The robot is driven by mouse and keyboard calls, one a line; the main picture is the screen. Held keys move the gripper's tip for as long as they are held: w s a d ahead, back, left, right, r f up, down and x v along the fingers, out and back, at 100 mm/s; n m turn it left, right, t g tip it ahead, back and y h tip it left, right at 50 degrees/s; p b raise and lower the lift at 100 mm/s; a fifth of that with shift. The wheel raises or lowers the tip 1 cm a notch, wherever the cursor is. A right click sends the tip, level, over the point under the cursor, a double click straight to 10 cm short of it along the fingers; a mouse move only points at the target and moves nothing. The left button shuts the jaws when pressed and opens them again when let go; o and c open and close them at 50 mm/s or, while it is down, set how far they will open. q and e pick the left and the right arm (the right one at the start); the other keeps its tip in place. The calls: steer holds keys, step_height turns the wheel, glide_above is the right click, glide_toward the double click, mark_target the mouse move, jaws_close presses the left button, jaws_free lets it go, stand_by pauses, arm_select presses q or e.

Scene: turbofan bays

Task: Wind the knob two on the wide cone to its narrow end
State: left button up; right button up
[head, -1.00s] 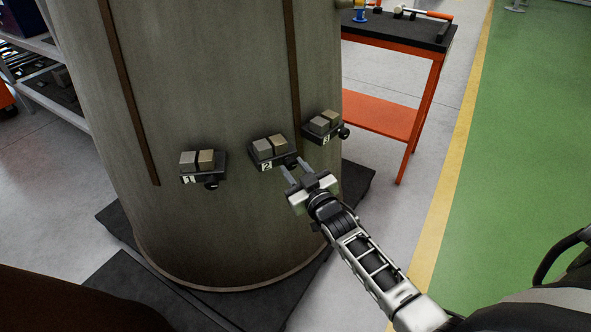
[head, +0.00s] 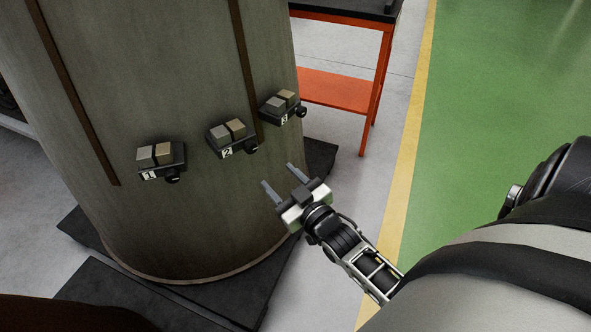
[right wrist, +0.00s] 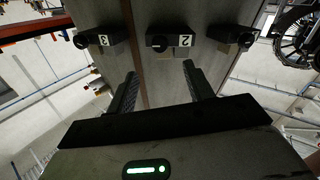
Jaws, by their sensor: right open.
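The wide cone (head: 190,200) is a large grey-brown body standing upright; its top is out of view. Block two (head: 233,149), labelled 2, is the middle of three black blocks on its side, with one grey and one tan piece on top. Its small black knob (head: 250,147) sits at the lower right. The right wrist view shows knob two (right wrist: 160,42) beyond and between my fingers. My right gripper (head: 278,175) is open and empty, below and right of knob two and apart from it. My left gripper is not in view.
Block one (head: 162,160) is to the left and block three (head: 283,106) to the right, each with a black knob. Dark strips run down the cone. A black base (head: 215,295) lies under it. An orange table (head: 345,95) stands behind right; open floor lies right.

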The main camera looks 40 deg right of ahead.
steer(key=s, duration=0.5)
steer(key=shift+s, duration=0.1)
stand_by(0.3)
steer(key=s+a+f+g+y, duration=0.1)
steer(key=s+a+f+g, duration=0.1)
steer(key=a, duration=0.5)
steer(key=s+a+f+g+y, duration=0.2)
steer(key=s+a+f+g, duration=0.1)
steer(key=s+a+g, duration=0.2)
steer(key=s+a, duration=0.1)
steer(key=s, duration=0.1)
steer(key=shift+s+a+y, duration=0.3)
steer(key=shift+a, duration=0.05)
